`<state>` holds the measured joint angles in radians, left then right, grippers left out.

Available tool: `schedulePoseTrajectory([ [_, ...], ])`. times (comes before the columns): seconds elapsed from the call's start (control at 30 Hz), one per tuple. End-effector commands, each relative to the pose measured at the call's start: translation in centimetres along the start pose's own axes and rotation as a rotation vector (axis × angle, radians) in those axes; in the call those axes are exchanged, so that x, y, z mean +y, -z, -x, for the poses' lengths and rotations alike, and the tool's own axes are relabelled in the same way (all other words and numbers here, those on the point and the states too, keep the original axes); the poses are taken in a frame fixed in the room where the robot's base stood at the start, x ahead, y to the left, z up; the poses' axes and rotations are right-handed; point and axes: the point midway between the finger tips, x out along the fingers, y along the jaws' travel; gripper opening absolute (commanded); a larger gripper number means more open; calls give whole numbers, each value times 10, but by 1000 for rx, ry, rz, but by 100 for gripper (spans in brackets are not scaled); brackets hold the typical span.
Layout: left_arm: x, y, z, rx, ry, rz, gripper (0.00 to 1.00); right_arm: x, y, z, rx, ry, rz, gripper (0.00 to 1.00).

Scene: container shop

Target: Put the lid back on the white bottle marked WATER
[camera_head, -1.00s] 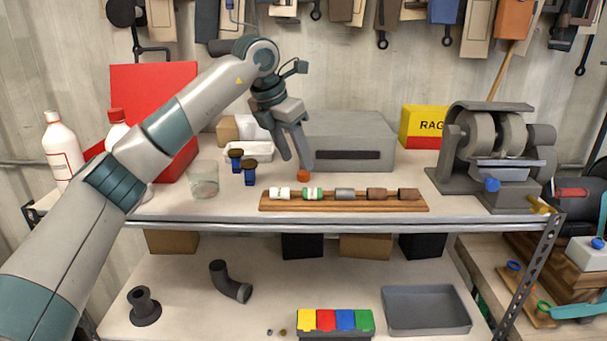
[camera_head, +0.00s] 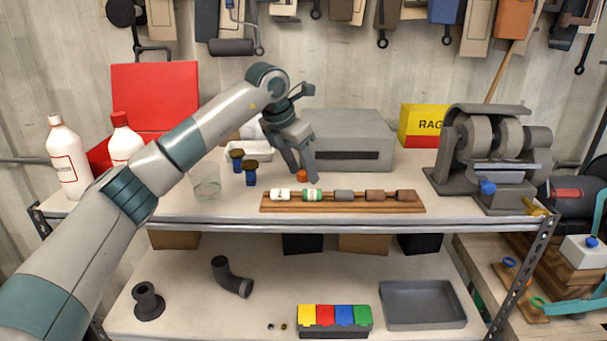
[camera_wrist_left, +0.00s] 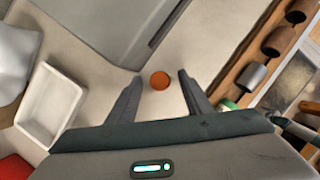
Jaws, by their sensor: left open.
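A small orange-red lid (camera_head: 302,176) lies on the upper shelf behind the wooden rack; in the left wrist view the lid (camera_wrist_left: 160,81) shows between the fingertips. My left gripper (camera_head: 306,177) is open and low over the shelf, its fingers on either side of the lid with gaps showing. The left gripper (camera_wrist_left: 160,76) holds nothing. A white bottle with no coloured cap (camera_head: 68,162) stands at the far left of the shelf. A second white bottle with a red cap (camera_head: 124,142) stands beside it, partly hidden by my arm. Their label words are too small to read. My right gripper is not in view.
A wooden rack (camera_head: 342,208) with several small cylinders lies just in front of the lid. A grey box (camera_head: 350,135) stands behind it. A glass jar (camera_head: 207,184) and two dark-topped blue items (camera_head: 250,178) stand left of it. A grinder (camera_head: 490,150) stands right.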

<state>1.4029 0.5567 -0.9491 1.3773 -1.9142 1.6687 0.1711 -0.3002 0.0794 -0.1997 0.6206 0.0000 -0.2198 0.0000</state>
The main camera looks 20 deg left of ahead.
Motion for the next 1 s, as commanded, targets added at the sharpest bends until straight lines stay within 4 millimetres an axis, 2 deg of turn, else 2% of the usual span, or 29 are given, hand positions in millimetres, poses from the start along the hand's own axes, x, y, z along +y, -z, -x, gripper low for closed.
schedulePoseTrajectory([
  [0.23, 0, 0, 0, 0, 0, 0, 46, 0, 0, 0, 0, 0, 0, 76],
  [0.4, 0, 0, 0, 0, 0, 0, 6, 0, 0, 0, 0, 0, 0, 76],
  [0.43, 0, 0, 0, 0, 0, 0, 3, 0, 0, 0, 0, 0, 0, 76],
  [0.83, 0, 0, 1, 0, 0, 0, 3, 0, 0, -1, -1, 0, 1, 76],
  [1.0, 0, -3, 7, -1, -1, 0, 3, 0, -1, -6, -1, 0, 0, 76],
])
